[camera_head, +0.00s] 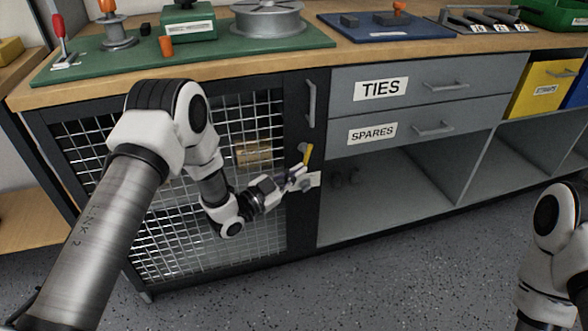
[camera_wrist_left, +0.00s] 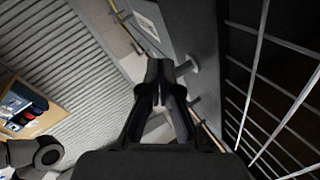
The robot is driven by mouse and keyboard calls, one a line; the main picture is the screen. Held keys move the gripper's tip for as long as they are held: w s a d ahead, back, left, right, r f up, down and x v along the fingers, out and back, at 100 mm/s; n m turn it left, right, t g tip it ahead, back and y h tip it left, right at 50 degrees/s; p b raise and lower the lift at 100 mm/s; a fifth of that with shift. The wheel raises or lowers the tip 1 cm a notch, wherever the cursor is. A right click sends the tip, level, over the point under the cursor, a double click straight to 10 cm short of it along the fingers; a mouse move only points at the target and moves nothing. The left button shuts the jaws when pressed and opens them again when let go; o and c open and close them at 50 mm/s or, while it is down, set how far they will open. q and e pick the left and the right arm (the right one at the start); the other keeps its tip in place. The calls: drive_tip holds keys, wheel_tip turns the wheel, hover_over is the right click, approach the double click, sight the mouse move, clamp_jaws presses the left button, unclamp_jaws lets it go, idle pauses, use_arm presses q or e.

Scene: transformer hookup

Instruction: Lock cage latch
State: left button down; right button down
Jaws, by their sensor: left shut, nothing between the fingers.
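The cage door (camera_head: 225,262) is a dark frame with wire mesh, under the left of the bench, and it looks closed. Its mesh also shows at the right of the left wrist view (camera_wrist_left: 265,95). The latch (camera_head: 308,153) has a yellow handle standing near upright at the door's right edge. A pale plate (camera_head: 314,180) lies just below it. My left gripper (camera_head: 299,176) is shut and empty, at the latch just below the yellow handle. I cannot tell whether it touches. In the left wrist view its closed fingertips (camera_wrist_left: 160,66) show, partly hiding the latch area. My right gripper is not in view.
A vertical door handle (camera_head: 311,103) is above the latch. Drawers labelled TIES (camera_head: 381,88) and SPARES (camera_head: 372,132) are to the right, above an open shelf (camera_head: 400,205). The bench top carries a green mat (camera_head: 90,68) with parts. The floor in front is clear.

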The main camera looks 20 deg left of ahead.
use_arm(q)
drive_tip(key=v, duration=1.2)
